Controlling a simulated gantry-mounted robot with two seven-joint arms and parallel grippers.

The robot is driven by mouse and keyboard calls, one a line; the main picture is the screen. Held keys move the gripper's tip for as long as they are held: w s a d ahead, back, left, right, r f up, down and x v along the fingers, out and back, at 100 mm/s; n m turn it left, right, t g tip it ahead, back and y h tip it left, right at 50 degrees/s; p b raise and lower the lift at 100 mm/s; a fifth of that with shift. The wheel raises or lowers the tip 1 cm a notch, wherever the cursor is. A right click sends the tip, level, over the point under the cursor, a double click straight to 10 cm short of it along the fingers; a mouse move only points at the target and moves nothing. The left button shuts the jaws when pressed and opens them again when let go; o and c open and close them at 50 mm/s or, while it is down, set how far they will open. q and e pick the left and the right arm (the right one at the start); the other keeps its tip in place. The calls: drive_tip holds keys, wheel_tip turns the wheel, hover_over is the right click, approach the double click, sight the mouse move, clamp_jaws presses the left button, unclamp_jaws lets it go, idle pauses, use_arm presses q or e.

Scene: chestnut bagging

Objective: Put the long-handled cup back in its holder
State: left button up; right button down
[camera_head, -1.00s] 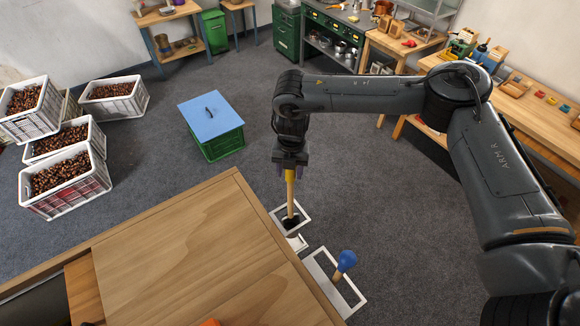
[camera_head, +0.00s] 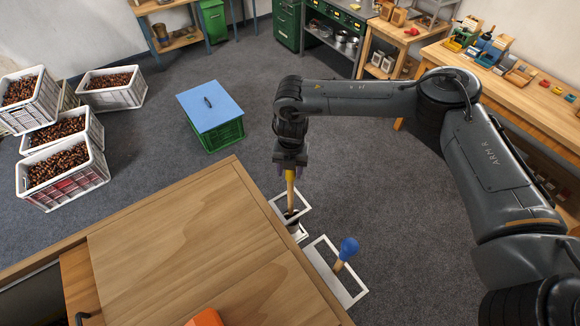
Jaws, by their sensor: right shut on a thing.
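My right gripper (camera_head: 290,170) points down just beyond the right edge of the wooden table. It is shut on the upper handle of the long-handled cup (camera_head: 290,190), which hangs roughly upright. The handle is yellow at the top and pale wood below, and the cup end is dark. The cup end shows at a white square frame of the holder (camera_head: 304,203), partly behind the table edge. I cannot tell whether it rests on anything. My left gripper is out of view.
A second white frame (camera_head: 352,297) beside the table holds a blue-ended tool (camera_head: 348,248). The wooden table (camera_head: 170,235) is mostly bare, with an orange object (camera_head: 205,318) at its near edge. A blue-lidded green crate (camera_head: 210,115) and chestnut crates (camera_head: 75,185) stand on the floor.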

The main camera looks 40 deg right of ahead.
drive_tip(key=shift+f+b, duration=0.65)
drive_tip(key=shift+f, duration=0.85)
drive_tip(key=shift+f+b, duration=0.35)
drive_tip(key=shift+f, duration=0.4)
drive_tip(key=c, duration=0.8)
unclamp_jaws()
drive_tip(key=o, duration=0.4)
drive_tip(key=shift+c, duration=0.2)
